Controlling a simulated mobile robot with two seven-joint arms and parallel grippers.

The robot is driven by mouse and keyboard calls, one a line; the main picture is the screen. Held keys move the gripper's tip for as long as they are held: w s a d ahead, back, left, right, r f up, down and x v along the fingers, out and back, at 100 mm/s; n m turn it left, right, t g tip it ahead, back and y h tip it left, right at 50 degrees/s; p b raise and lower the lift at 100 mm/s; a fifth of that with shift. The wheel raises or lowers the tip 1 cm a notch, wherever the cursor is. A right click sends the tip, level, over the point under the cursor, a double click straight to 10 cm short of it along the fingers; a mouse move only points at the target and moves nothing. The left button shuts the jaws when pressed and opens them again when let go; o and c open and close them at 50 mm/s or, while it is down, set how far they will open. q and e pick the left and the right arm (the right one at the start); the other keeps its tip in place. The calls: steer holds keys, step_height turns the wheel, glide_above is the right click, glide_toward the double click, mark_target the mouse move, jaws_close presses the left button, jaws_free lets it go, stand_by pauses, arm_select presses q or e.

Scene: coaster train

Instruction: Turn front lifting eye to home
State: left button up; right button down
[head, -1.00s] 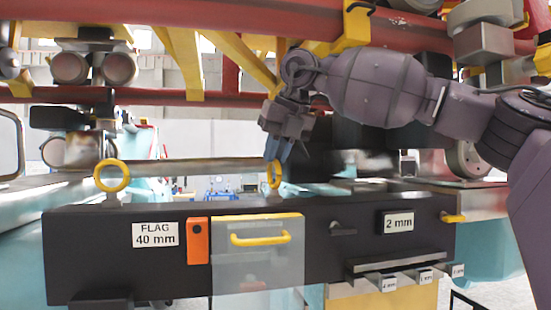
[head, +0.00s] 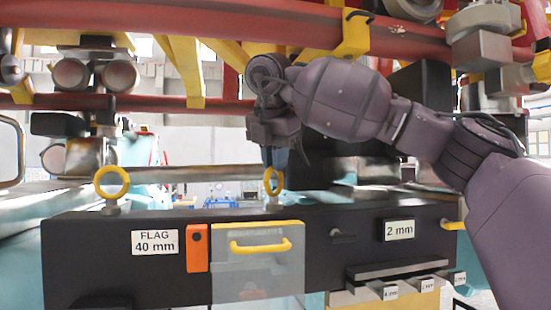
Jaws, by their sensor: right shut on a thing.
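Two yellow ring-shaped lifting eyes stand on top of a black box (head: 320,262). The left-hand lifting eye (head: 96,183) faces me as a wide ring. The right-hand lifting eye (head: 273,188) looks narrower, partly turned from face-on, on a short metal stem. My right gripper (head: 274,164) points down from above and its blue-grey fingers are shut on the top of the right-hand lifting eye. The fingers hide the top of that ring. I cannot tell which eye is the front one. My left gripper is not in view.
The box front carries a "FLAG 40 mm" label (head: 155,242), an orange block (head: 197,248), a clear flap with a yellow handle (head: 260,246) and a "2 mm" label (head: 399,229). Red beams (head: 225,32) with yellow brackets run overhead, close above my right arm.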

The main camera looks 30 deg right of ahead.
steer(key=shift+r+m+g+h+p, duration=0.15)
steer(key=shift+m+g+h+p, duration=0.2)
steer(key=shift+m, duration=0.65)
steer(key=m+p, duration=0.2)
steer(key=shift+m+g+h, duration=0.3)
steer(key=shift+g+h, duration=0.05)
steer(key=shift+a+m+g+p, duration=0.1)
steer(key=shift+m+g+p, duration=0.4)
steer(key=shift+m, duration=0.3)
steer(key=shift+m+p, duration=0.45)
steer(key=shift+m, duration=0.25)
steer(key=shift+m+g+h, duration=0.3)
steer(key=shift+m, duration=0.2)
steer(key=shift+m+p, duration=0.3)
steer(key=shift+p, duration=0.05)
